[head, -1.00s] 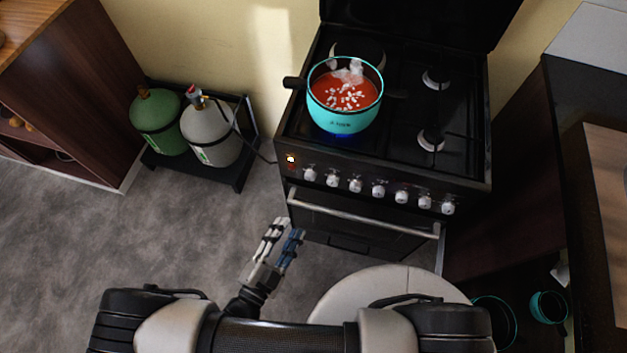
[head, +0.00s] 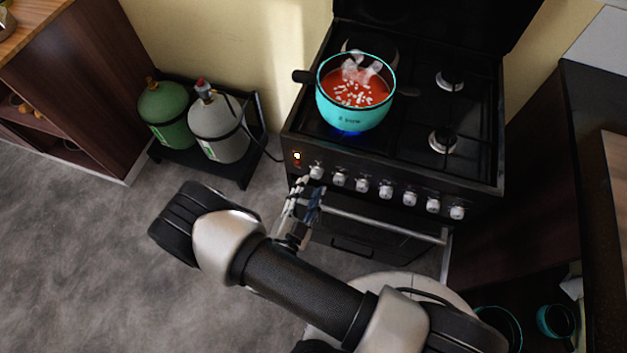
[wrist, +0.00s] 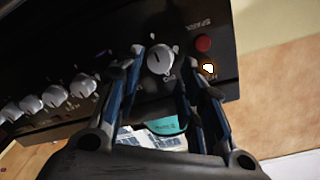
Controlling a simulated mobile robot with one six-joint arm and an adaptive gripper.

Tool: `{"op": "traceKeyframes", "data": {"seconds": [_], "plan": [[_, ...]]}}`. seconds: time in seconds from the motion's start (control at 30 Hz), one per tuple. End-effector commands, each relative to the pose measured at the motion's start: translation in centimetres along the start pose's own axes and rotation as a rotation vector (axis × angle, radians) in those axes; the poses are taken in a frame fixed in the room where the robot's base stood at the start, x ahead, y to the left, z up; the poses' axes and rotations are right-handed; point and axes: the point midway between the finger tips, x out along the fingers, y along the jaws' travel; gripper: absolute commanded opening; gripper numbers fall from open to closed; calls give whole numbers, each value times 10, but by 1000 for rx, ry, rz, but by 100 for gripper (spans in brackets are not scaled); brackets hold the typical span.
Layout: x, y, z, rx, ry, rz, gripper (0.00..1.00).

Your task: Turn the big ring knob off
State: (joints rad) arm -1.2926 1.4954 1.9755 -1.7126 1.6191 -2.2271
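The black stove's front panel (head: 395,186) carries a row of several white knobs. The pictures do not make clear which is the big ring knob. The leftmost knob (head: 317,172) is closest to my gripper (head: 306,196). In the wrist view, a white knob (wrist: 160,60) shows between the fingertips of my gripper (wrist: 163,78), with the fingers spread on either side of it. I see no clear contact. A blue flame (head: 349,132) burns under a turquoise pot (head: 352,113) of red soup with white pieces.
A lit orange lamp (head: 297,156) sits left of the knobs, with a red button (wrist: 203,43) beside it in the wrist view. The oven handle (head: 385,223) runs below the panel. Green (head: 166,115) and grey (head: 217,127) gas bottles stand at left.

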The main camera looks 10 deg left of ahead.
Motion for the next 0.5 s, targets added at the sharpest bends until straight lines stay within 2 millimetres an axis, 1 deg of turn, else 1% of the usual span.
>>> {"op": "traceKeyframes", "data": {"seconds": [0.03, 0.2, 0.33, 0.5], "plan": [[9, 2, 0, 1, 3, 5, 36], [28, 1, 0, 0, 2, 2, 36], [35, 0, 0, 0, 0, 0, 36], [36, 0, 0, 0, 0, 0, 36]]}}
